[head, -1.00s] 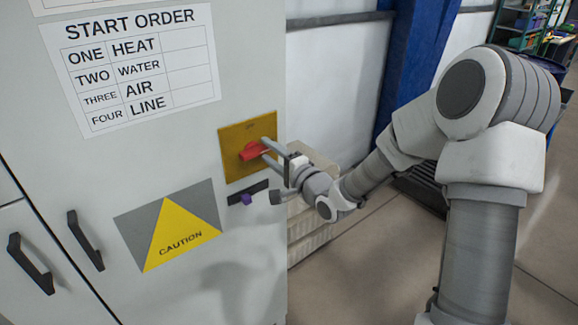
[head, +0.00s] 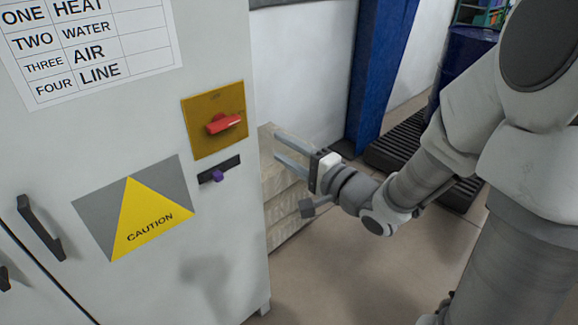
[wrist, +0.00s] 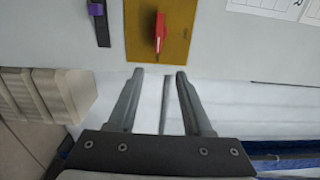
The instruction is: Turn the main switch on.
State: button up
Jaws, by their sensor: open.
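The main switch is a red handle (head: 223,123) on a yellow square plate (head: 199,146) on the pale cabinet's front. The handle lies roughly level, its right end slightly raised in the head view. The plate's lettering is not readable now. In the wrist view the red handle (wrist: 160,32) stands upright on the plate (wrist: 136,43), ahead of the fingers. My gripper (head: 277,145) is open and empty, right of the cabinet edge in the head view and apart from the handle. In the wrist view my gripper's fingertips (wrist: 160,72) are spread, with the handle between their lines.
A purple knob (head: 217,176) sits on a dark strip below the plate. The cabinet carries a caution sign (head: 150,215), a start order sheet (head: 86,50) and black door handles (head: 40,228). A pale stacked block (head: 285,190) stands behind my gripper. Floor shows below.

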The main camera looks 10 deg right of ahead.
jog(key=shift+s+d+f+b, duration=0.25)
jog(key=shift+s+b, duration=0.35)
jog(key=shift+b, duration=0.75)
jog(key=shift+r, duration=0.1)
